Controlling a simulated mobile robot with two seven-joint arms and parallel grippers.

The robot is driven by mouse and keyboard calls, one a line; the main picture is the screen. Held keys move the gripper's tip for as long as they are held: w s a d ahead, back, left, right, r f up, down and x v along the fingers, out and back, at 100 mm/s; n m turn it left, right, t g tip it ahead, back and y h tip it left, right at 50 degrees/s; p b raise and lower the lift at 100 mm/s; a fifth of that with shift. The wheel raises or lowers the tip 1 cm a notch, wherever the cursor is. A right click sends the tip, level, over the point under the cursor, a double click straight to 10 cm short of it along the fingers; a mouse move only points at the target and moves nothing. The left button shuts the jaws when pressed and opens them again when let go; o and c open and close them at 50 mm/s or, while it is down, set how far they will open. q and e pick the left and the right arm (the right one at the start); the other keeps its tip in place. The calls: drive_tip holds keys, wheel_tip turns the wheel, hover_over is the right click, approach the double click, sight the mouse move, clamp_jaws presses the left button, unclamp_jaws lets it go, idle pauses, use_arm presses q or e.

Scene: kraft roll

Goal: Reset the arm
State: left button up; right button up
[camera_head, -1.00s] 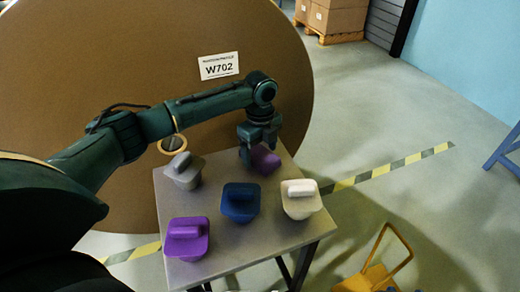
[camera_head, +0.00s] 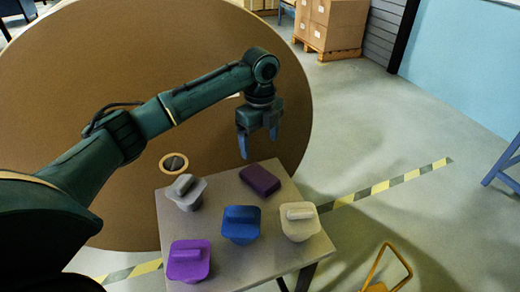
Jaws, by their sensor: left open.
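My left gripper (camera_head: 258,142) is open and empty, pointing down above the back of the small table (camera_head: 245,270). A dark purple block (camera_head: 260,180) lies on the table below it, apart from the fingers. A grey holder with a grey block on it (camera_head: 186,193) stands at the back left. A blue one (camera_head: 240,224) stands in the middle, a white one (camera_head: 300,222) at the right, and a bright purple one (camera_head: 189,261) at the front left. My right gripper is not in view.
A huge brown kraft roll (camera_head: 200,60) stands right behind the table and my left arm. Cardboard boxes (camera_head: 338,22) on a pallet are at the back. A yellow cart handle (camera_head: 388,262) is at the lower right. Open floor (camera_head: 400,120) lies to the right.

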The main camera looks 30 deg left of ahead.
use_arm(q)
drive_tip(key=shift+r, duration=0.3)
